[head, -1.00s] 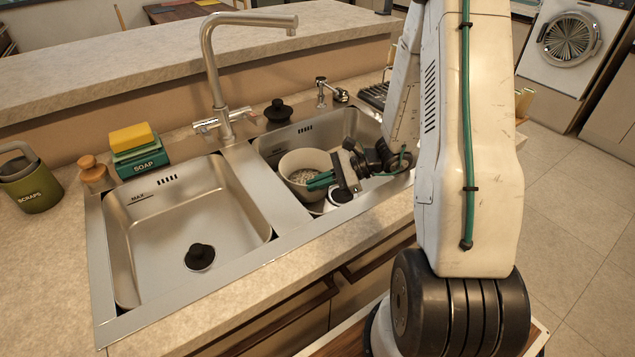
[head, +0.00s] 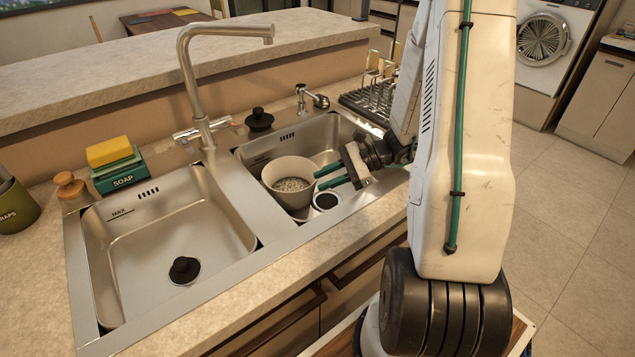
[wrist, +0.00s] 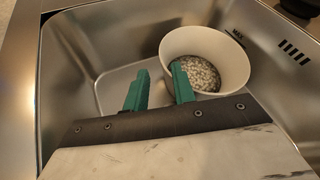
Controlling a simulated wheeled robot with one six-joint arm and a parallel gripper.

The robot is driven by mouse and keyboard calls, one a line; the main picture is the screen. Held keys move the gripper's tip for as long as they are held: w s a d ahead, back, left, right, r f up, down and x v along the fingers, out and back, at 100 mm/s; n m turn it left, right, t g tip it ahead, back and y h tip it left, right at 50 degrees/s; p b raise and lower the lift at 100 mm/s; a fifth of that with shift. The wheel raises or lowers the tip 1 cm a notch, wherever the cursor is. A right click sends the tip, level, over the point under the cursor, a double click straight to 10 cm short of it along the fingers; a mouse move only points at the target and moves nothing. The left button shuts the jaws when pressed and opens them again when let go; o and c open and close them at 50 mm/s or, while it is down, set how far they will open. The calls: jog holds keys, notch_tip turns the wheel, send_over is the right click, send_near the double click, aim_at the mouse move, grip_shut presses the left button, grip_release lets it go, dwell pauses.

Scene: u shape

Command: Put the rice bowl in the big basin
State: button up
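The rice bowl (head: 284,192), white with pale grains inside, stands in the smaller right basin (head: 337,140). It also shows in the wrist view (wrist: 241,72), upright. My gripper (head: 319,179) has green fingers and is open and empty, just right of the bowl, with its fingers pointing at it. The big basin (head: 150,235) on the left holds only a dark plug (head: 184,269).
Soap and sponge (head: 115,165) stand behind the big basin. A dish rack (head: 372,100) is back right.

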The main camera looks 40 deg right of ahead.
jog(key=s+a+r+n+g+h, duration=0.2)
jog(key=s+a+r+n+g, duration=0.1)
jog(key=a+r+n, duration=0.25)
jog(key=s+a+r+n+g+h, duration=0.1)
jog(key=s+a+r+n+g, duration=0.35)
jog(key=a+r, duration=0.2)
jog(key=s+a+r+n+t+h, duration=0.2)
jog(key=s+r+n+h, duration=0.6)
jog(key=s, duration=0.5)
notch_tip(320, 180, up, 2)
jog(key=shift+a+n+t+h, duration=0.25)
jog(key=shift+n+t+h, duration=0.15)
jog(key=shift+n, duration=0.7)
